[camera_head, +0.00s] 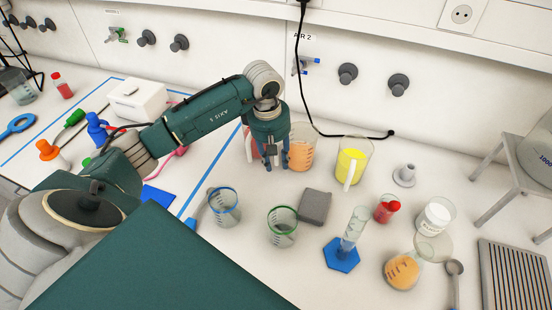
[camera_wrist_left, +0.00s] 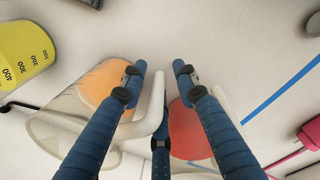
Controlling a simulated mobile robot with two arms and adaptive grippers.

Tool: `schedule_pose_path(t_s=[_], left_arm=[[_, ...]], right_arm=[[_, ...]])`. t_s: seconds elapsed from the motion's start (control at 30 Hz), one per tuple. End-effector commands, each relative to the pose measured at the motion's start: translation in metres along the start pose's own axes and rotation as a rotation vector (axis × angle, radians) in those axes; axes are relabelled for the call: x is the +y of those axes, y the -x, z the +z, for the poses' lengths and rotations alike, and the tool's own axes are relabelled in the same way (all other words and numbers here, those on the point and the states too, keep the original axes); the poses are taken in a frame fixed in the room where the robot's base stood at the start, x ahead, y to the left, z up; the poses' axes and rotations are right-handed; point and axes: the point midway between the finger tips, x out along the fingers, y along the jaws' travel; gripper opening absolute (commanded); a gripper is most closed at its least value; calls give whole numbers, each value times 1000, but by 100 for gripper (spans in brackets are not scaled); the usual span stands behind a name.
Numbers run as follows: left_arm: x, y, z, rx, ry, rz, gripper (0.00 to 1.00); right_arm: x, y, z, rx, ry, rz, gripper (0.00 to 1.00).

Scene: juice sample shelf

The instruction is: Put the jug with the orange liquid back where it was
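The jug with orange liquid (camera_head: 302,150) stands upright on the white bench at the back, between a jug with red liquid (camera_head: 250,150) and a jug with yellow liquid (camera_head: 354,164). My left gripper (camera_head: 275,160) points down between the red and orange jugs and partly hides both. In the left wrist view, the orange jug (camera_wrist_left: 98,84) lies at the left, its pale handle (camera_wrist_left: 157,116) reaching between the blue fingers (camera_wrist_left: 158,75). The fingers are apart, with gaps beside the handle, so the gripper looks open. My right gripper is not in view.
Beakers (camera_head: 225,207), a grey block (camera_head: 314,206), a cylinder on a blue base (camera_head: 341,255) and an orange-filled round flask (camera_head: 402,272) stand in front. A black cable (camera_head: 345,136) lies behind the jugs. A metal stand (camera_head: 515,165) is at the right.

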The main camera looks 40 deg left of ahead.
Motion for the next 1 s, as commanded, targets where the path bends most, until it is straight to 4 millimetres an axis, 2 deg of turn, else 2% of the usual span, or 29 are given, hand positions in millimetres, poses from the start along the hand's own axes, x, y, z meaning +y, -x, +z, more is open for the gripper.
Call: schedule_pose_path(t_s=[0.23,0.5,0.7,1.0], left_arm=[[2,46,-2,6,-1,9,30],[1,99,-1,4,-1,7,30],[0,116,0,2,0,3,30],[0,117,0,1,0,1,30]], right_arm=[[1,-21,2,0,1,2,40],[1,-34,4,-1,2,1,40],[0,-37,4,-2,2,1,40],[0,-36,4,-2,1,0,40]])
